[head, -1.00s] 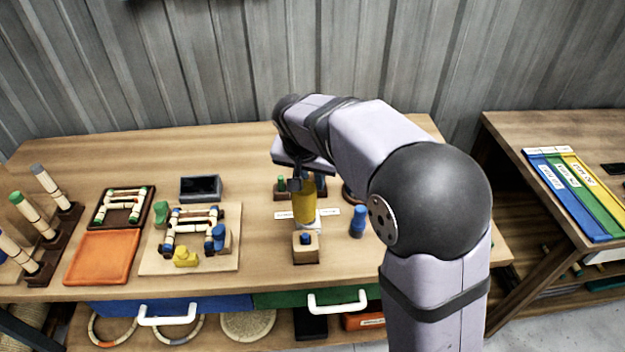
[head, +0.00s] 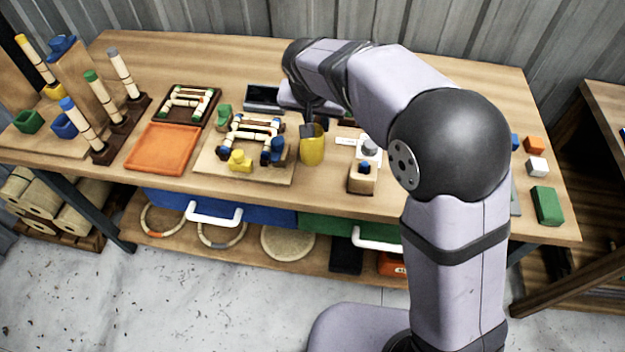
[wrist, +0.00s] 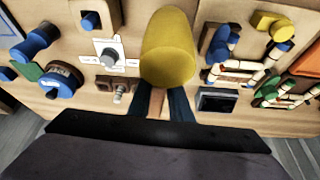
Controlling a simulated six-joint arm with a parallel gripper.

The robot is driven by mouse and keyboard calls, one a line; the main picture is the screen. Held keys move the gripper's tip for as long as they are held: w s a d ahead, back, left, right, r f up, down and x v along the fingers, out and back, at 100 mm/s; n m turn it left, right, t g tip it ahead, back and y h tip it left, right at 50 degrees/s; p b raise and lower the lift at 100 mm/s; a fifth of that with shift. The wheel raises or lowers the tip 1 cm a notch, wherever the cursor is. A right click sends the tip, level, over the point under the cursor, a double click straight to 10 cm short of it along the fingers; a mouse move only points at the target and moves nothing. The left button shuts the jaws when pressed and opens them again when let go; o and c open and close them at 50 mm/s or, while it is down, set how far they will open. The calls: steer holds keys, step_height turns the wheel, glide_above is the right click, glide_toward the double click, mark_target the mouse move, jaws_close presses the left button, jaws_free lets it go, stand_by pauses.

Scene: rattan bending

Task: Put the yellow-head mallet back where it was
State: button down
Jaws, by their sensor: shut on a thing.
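The yellow-head mallet (head: 312,150) hangs head down from my gripper (head: 309,126), over the bench between the rattan frame board and the white labelled cards. In the wrist view its large yellow head (wrist: 168,50) fills the upper middle. The brown handle (wrist: 157,103) runs between the two dark fingers of my gripper (wrist: 160,105), which are shut on it. I cannot tell whether the head touches the bench. A grey cylinder (head: 370,147) stands on the white patch to the mallet's right.
The board (head: 205,165) with the rattan frame, blue, green and yellow blocks is close on the left. A wooden block with a blue peg (head: 362,180) stands to the right. An orange tray (head: 162,150) lies further left. My arm hides part of the bench.

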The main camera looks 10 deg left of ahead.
steer(key=shift+w+a+r+n, duration=0.25)
steer(key=shift+w+r+n, duration=0.2)
steer(key=shift+r, duration=0.1)
steer(key=shift+f, duration=0.1)
steer(key=shift+f+p, duration=0.9)
steer(key=shift+f, duration=4.05)
steer(key=shift+f, duration=0.15)
steer(key=c, duration=1.6)
jaws_free()
steer(key=shift+r, duration=0.25)
steer(key=b+v, duration=0.1)
steer(key=v, duration=0.5)
steer(key=b+v, duration=0.2)
steer(key=v, duration=0.4)
steer(key=shift+s+d+f, duration=0.15)
steer(key=shift+d, duration=0.1)
